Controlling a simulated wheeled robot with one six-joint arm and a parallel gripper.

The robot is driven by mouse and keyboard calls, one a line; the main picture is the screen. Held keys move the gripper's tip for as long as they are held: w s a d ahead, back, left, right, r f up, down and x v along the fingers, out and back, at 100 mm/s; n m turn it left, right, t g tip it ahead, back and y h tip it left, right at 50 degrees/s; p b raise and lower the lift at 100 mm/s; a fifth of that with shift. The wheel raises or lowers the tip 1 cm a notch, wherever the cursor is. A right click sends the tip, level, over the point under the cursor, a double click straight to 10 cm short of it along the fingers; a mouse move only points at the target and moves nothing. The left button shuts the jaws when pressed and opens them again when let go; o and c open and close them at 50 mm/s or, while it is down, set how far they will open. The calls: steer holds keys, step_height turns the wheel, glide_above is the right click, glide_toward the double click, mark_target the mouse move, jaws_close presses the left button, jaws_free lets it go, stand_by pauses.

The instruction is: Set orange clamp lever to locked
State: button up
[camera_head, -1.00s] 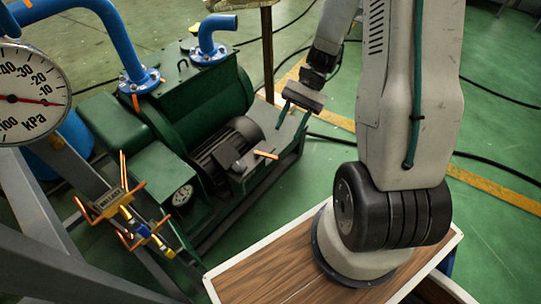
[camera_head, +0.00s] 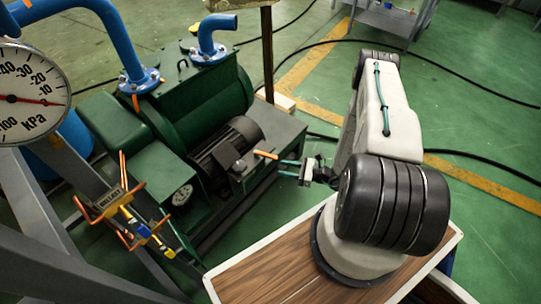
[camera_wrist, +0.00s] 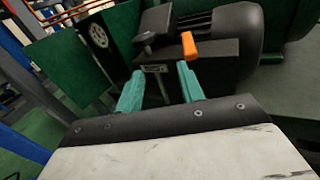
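A small orange lever (camera_head: 265,154) sticks out from the dark box beside the motor on the green pump unit. It also shows in the wrist view (camera_wrist: 189,45), just beyond the tip of my right-hand finger. My gripper (camera_head: 284,168) is just right of the lever, its teal fingers pointing left toward the pump. In the wrist view my gripper (camera_wrist: 160,70) has its two fingers apart with nothing between them. The lever appears clear of both fingers, though the exact distance is hard to tell.
The dark motor (camera_head: 232,145) and green pump housing (camera_head: 195,105) stand behind the lever. A dial gauge (camera_head: 182,195) is on the pump's front. Green floor (camera_head: 490,110) is open to the right.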

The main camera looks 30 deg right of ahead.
mark_target(270, 155)
steer(key=shift+t+h, duration=0.7)
steer(key=w, duration=0.3)
steer(key=w+a, duration=0.1)
steer(key=w, duration=0.1)
steer(key=w+a, duration=0.1)
steer(key=w, duration=0.2)
steer(key=shift+w+r, duration=0.2)
steer(key=shift+w, duration=0.15)
steer(key=shift+c, duration=0.4)
jaws_close()
